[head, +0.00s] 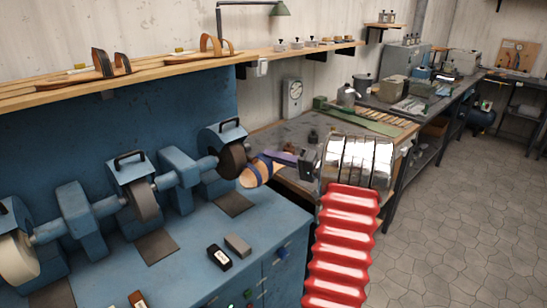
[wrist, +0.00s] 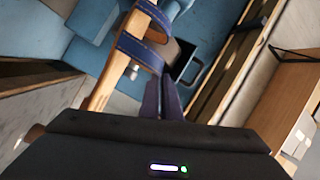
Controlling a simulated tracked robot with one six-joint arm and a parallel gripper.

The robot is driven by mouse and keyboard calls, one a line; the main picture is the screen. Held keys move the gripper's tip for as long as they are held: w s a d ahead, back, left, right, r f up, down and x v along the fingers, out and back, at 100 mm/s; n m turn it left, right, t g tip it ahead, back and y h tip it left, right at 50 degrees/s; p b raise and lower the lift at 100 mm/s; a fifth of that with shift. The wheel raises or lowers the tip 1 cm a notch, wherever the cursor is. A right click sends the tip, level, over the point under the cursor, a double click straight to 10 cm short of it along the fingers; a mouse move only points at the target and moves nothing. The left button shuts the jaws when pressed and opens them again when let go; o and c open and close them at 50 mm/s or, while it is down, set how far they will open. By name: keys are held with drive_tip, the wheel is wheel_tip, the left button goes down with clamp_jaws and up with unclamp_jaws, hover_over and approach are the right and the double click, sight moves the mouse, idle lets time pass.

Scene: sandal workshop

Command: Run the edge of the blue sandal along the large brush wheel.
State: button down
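The blue sandal (head: 256,173) has a tan sole and blue straps. It is held tilted at the right end of the blue machine, and it also shows in the wrist view (wrist: 129,52). My gripper (head: 272,158) has purple fingers, which are close together on the sandal's strap side; they show in the wrist view (wrist: 164,90) too. The dark brown wheel (head: 232,161), seemingly the large brush wheel, is just left of the sandal under a blue hood. The sandal's edge overlaps or nearly meets it in the head view; I cannot tell whether they touch.
A grey wheel (head: 143,204) and a cream wheel (head: 18,258) sit further left on the same shaft. Small blocks (head: 219,257) lie on the machine's top (head: 190,265). A shelf (head: 170,66) with other sandals runs above. A cluttered workbench (head: 285,130) stands behind my arm.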

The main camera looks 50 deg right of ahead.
sight(279, 169)
drive_tip(key=shift+d+r, duration=0.15)
drive_tip(key=shift+d, duration=1.5)
idle(1.4)
drive_tip(key=shift+w, duration=0.2)
idle(1.1)
drive_tip(key=shift+s, duration=0.15)
idle(0.8)
drive_tip(key=shift+s, duration=0.6)
drive_tip(key=s+f, duration=0.1)
drive_tip(key=s, duration=0.4)
drive_tip(key=shift+s+a+f, duration=0.35)
drive_tip(key=shift+s+a, duration=0.05)
idle(0.5)
